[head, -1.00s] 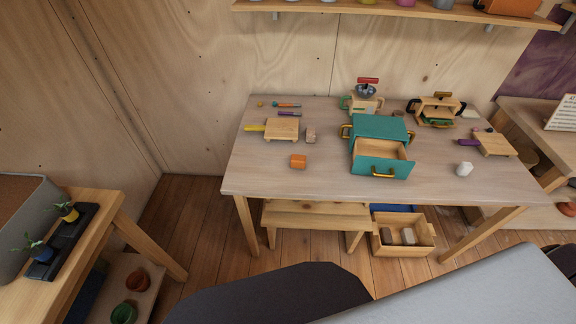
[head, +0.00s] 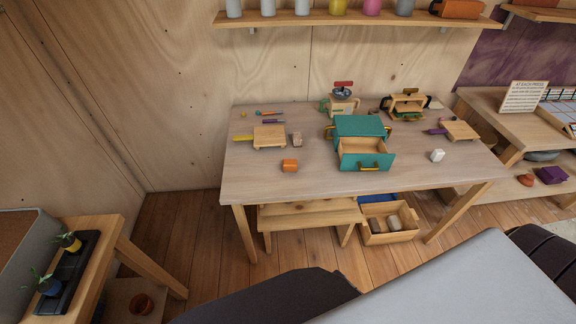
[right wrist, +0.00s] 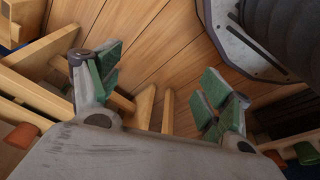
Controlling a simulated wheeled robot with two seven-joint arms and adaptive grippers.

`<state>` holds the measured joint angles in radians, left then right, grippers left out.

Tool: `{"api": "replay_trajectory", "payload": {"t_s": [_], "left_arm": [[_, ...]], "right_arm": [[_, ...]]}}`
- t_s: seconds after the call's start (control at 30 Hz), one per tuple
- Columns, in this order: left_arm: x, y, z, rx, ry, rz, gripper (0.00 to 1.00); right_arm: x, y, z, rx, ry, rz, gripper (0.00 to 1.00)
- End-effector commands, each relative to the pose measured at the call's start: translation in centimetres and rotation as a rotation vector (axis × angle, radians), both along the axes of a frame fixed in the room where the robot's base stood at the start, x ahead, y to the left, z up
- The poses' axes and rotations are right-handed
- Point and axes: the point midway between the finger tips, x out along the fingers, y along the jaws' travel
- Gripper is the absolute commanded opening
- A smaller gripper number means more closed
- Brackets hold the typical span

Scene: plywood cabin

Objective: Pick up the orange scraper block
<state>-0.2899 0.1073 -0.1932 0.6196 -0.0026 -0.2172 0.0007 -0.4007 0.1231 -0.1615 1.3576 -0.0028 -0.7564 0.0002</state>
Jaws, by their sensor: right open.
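The orange scraper block (head: 289,165) lies on the front left part of the wooden table (head: 240,185) in the head view, apart from the other items. My right gripper (right wrist: 158,88) shows in the right wrist view with its green-padded fingers wide apart. It is open and empty, with the plank floor behind it. Neither gripper shows in the head view, and my left gripper is not in view.
A teal box (head: 358,127) with its drawer pulled out stands right of the block. A cutting board (head: 269,136), a small grey-brown block (head: 297,139) and a white block (head: 437,155) are also on the table. A bench (head: 310,213) and a crate (head: 389,238) stand below.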

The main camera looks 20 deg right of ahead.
Motion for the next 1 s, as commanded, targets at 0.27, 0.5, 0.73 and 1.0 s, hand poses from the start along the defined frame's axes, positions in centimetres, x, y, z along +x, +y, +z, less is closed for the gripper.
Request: {"api": "replay_trajectory", "payload": {"t_s": [0.27, 0.5, 0.73, 1.0], "left_arm": [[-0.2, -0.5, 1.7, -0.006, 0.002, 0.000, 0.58], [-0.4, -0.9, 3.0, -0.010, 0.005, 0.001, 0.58], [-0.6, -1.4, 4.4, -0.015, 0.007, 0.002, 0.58], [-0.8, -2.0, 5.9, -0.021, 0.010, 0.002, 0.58]], "right_arm": [[3.4, 1.1, 7.8, 0.005, -0.026, 0.005, 0.79], [5.8, 1.8, 14.8, -0.003, -0.050, 0.028, 0.79], [7.8, 2.1, 22.2, -0.035, -0.084, 0.091, 0.79], [10.4, 2.1, 30.5, -0.146, -0.143, 0.270, 0.79]]}}
